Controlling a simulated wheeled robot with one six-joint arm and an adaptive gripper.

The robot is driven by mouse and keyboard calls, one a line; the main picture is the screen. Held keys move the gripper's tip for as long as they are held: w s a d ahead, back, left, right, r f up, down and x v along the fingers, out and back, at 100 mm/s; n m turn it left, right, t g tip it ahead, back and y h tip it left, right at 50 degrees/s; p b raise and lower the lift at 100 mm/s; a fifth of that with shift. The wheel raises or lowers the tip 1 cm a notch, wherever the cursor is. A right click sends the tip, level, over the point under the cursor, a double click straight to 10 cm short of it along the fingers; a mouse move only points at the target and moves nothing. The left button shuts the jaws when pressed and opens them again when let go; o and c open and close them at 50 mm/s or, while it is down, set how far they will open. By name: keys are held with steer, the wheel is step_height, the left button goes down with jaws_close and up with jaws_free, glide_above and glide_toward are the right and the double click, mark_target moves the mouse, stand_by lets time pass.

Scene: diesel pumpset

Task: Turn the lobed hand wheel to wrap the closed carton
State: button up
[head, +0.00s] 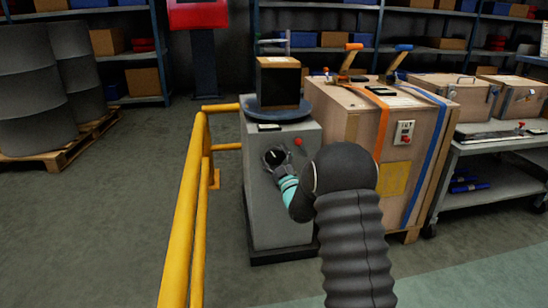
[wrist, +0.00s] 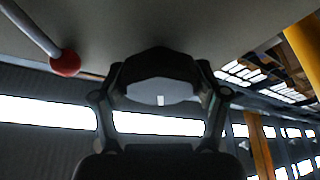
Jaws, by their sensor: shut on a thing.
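The closed carton (head: 278,82) has a tan top edge and dark sides. It stands upright on a round dark blue turntable (head: 252,113) on top of a grey machine cabinet (head: 277,205). The dark lobed hand wheel (wrist: 158,64) is on the cabinet's face. My gripper (head: 277,161) is at that face, below the turntable. In the wrist view my gripper (wrist: 162,78) has its fingers on both sides of the hand wheel and is shut on it. The gripper and arm hide most of the wheel in the head view.
A red knob on a rod (wrist: 65,63) is close beside the wheel. A yellow guard rail (head: 185,215) stands left of the cabinet. A wooden crate (head: 340,125) with orange and blue straps stands close on the right.

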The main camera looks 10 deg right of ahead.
steer(key=m+h, duration=0.2)
steer(key=m, duration=0.2)
steer(key=m+t+h, duration=0.1)
steer(key=m+h, duration=0.1)
steer(key=m, duration=0.2)
steer(key=shift+a, duration=0.15)
steer(key=m+h, duration=0.2)
steer(key=m, duration=0.2)
steer(key=m+g+h, duration=0.1)
steer(key=m+h, duration=0.2)
steer(key=m, duration=0.2)
steer(key=shift+m, duration=0.3)
steer(key=o, duration=1.2)
steer(key=v, duration=1.2)
